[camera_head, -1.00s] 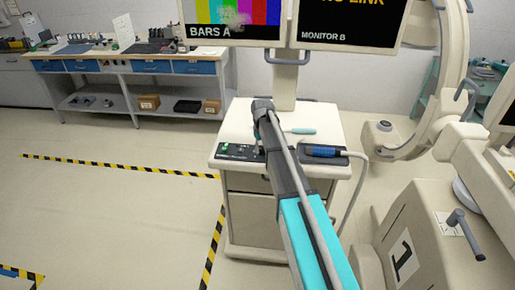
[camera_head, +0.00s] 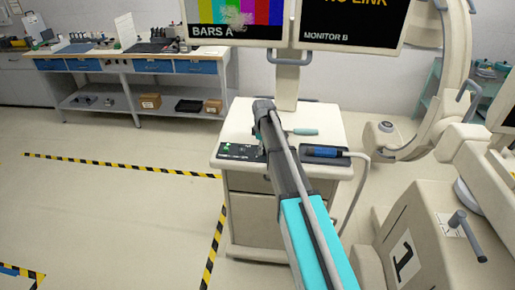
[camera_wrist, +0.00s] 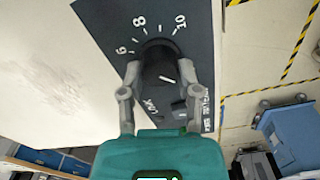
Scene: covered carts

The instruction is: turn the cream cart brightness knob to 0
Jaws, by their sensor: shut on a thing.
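The cream cart (camera_head: 235,125) stands in the middle of the head view, with a dark control panel (camera_head: 232,152) on its top at the left. In the wrist view the black brightness knob (camera_wrist: 160,62) sits on the dark panel (camera_wrist: 105,20). The figures 6, 8 and 10 show around the knob's far side, and a short white line shows on its face. My gripper (camera_wrist: 161,72) has one finger on each side of the knob and is shut on it.
A blue-handled device (camera_head: 322,152) with a cable lies at the cart's right, and a teal-handled tool (camera_head: 302,132) behind my arm. Monitors (camera_head: 235,30) rise behind. A cream machine (camera_head: 420,230) stands close at right. Floor at left is open, marked with striped tape (camera_head: 120,165).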

